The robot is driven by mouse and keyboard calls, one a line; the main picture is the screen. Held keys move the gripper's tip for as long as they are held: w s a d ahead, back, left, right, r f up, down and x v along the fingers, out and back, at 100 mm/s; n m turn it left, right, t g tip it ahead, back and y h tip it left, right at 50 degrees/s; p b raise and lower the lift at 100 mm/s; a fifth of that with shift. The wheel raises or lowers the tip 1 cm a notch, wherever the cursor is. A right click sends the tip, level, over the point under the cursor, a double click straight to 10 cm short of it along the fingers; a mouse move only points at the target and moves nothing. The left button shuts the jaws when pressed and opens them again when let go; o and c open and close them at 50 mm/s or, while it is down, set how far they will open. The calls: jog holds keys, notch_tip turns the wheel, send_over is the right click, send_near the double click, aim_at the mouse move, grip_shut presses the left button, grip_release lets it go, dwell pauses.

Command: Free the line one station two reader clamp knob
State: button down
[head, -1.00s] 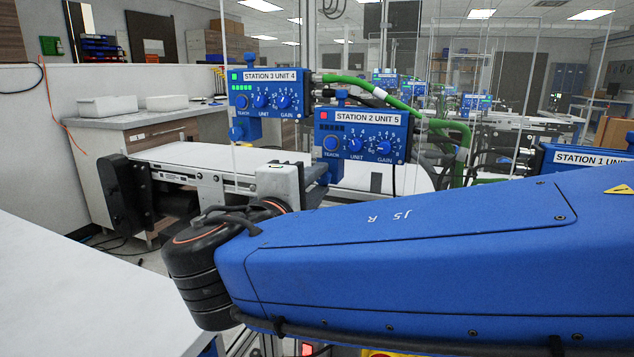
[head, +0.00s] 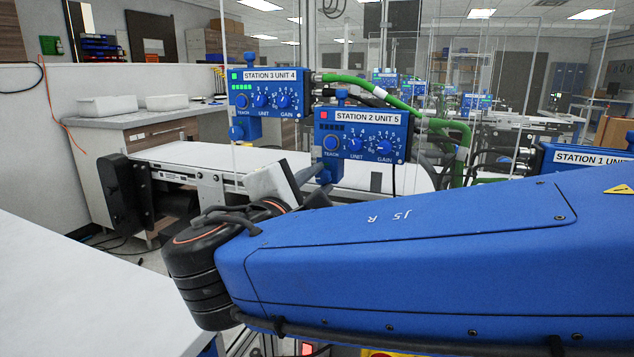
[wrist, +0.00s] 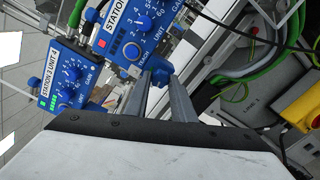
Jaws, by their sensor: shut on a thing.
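The station 2 unit 5 reader (head: 357,133) is a blue box with a red light, an unlit bar and TEACH, UNIT and GAIN dials. It also shows tilted in the wrist view (wrist: 130,30). Its blue clamp knob (wrist: 157,64) sits below the box, between the tips of my gripper (wrist: 160,80). The two grey fingers are shut on the knob, which they partly cover. In the head view my gripper (head: 312,174) is tilted under the reader's left end, and the knob is mostly hidden.
The station 3 unit 4 reader (head: 264,92), with green lights, stands close at the left. A white belt conveyor (head: 215,158) runs behind my gripper. Green cables (head: 440,122) hang right of the readers. The station 1 reader (head: 588,157) is at the right edge.

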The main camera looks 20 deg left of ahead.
jog(key=c, duration=1.5)
grip_release()
jog(key=shift+s, duration=0.1)
jog(key=s, duration=0.5)
jog(key=s+a, duration=0.1)
jog(key=s, duration=1.1)
jog(key=shift+s+a, duration=0.15)
jog(key=shift+a, duration=0.05)
